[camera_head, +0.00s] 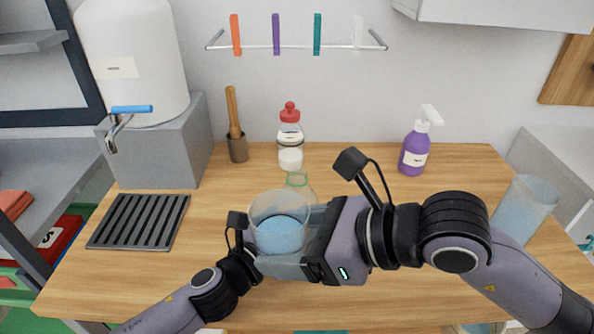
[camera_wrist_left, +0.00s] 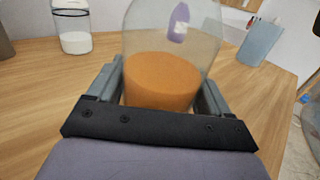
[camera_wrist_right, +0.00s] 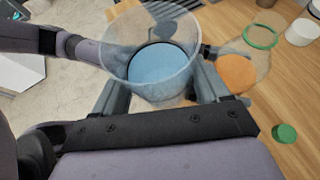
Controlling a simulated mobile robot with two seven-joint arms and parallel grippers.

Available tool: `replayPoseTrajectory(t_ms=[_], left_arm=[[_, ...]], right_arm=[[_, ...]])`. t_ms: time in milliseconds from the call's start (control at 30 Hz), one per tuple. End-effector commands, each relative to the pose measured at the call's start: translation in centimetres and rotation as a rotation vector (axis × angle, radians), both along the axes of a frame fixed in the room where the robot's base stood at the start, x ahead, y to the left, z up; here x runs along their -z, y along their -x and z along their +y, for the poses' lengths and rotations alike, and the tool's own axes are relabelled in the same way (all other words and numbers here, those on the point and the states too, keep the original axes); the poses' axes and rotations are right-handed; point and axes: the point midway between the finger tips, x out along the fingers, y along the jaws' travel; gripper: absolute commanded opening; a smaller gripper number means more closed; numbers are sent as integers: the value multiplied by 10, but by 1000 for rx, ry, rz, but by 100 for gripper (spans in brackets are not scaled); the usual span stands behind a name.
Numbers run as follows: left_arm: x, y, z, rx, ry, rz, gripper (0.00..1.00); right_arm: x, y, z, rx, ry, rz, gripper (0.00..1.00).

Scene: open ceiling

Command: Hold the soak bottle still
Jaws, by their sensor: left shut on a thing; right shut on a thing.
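The soak bottle is clear with a green neck ring and orange contents. My left gripper (camera_wrist_left: 162,92) is shut around its lower body, and the orange fill (camera_wrist_left: 160,80) shows between the fingers. The bottle also shows in the right wrist view (camera_wrist_right: 240,68), right of the cup. My right gripper (camera_wrist_right: 160,88) is shut on the cup. The left fingers are hidden by the cup in the head view.
A green cap (camera_wrist_right: 285,133) lies on the table. A bluish tumbler (camera_head: 524,207) stands right; a black rack (camera_head: 138,221) lies left.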

Motion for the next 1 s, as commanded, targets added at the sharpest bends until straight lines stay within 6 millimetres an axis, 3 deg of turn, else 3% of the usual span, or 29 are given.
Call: replayPoseTrajectory(t_ms=[367,1000], left_arm=[[1,0,0,0,-1,1,33],[1,0,0,0,-1,1,33]], right_arm=[[-6,-6,-1,1,-18,92,39],[-22,-26,-4,1,-78,411,39]])
